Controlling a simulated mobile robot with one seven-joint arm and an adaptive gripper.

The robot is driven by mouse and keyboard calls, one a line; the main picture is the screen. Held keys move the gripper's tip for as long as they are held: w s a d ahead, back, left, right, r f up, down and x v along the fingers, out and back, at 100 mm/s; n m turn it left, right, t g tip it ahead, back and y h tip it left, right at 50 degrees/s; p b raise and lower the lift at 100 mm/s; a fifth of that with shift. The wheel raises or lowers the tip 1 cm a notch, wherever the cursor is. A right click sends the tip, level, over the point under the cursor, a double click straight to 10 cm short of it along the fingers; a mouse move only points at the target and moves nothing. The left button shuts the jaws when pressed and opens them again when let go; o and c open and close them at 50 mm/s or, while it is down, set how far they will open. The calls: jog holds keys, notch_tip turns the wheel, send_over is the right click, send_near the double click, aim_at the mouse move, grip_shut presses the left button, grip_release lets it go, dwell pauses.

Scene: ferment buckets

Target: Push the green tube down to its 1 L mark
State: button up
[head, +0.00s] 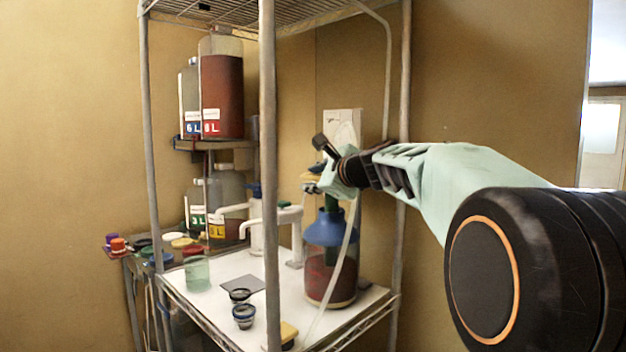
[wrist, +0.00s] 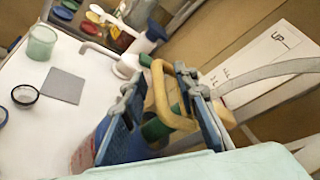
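The green tube (head: 330,201) stands upright in the blue neck (head: 331,230) of a bottle of dark red liquid (head: 322,277) on the rack shelf. My gripper (head: 322,178) is at the top of this tube, above the bottle. In the wrist view, two separated blue fingers (wrist: 165,85) flank the green tube (wrist: 156,129) and a yellow loop (wrist: 160,88). Whether the fingers press on either is unclear. The tube's marks and lower end cannot be made out.
A pale hose (head: 344,262) hangs in front of the bottle. A rack post (head: 268,150) stands left of it. White pump taps (head: 290,215), small cups (head: 243,317) and a greenish beaker (head: 196,273) share the shelf (head: 215,300). A card marked UP (wrist: 265,70) is behind.

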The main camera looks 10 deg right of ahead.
jog(key=shift+s, duration=0.1)
jog(key=v, duration=0.7)
jog(key=shift+s, duration=0.15)
